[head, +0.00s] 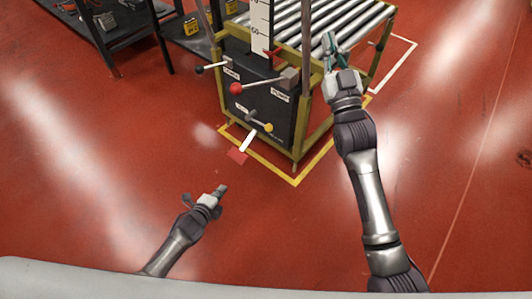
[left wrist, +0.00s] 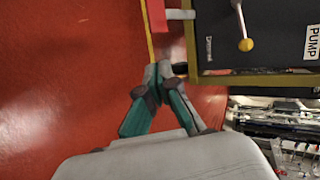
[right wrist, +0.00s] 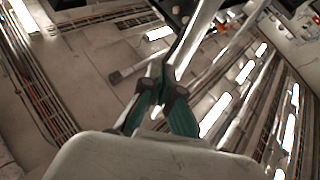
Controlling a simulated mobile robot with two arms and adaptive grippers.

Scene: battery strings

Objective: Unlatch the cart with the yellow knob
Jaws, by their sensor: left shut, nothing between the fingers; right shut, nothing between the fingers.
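The cart (head: 295,150) has an olive-yellow frame, a roller top and a dark front panel. The yellow knob (head: 268,127) is on the end of a short lever low on that panel; it also shows at the upper right of the left wrist view (left wrist: 246,44). My left gripper (head: 222,189) is shut and empty, in front of the cart, lower left of the knob and apart from it. My right gripper (head: 329,41) is shut and empty, at the cart's right side near the rollers in the picture. The latch itself cannot be made out.
A red knob (head: 236,89) and a black knob (head: 199,70) are on other levers higher on the panel. A white pedal arm with a red plate (head: 237,157) sticks out low in front. Dark shelves (head: 110,40) stand at upper left. The red floor in front is clear.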

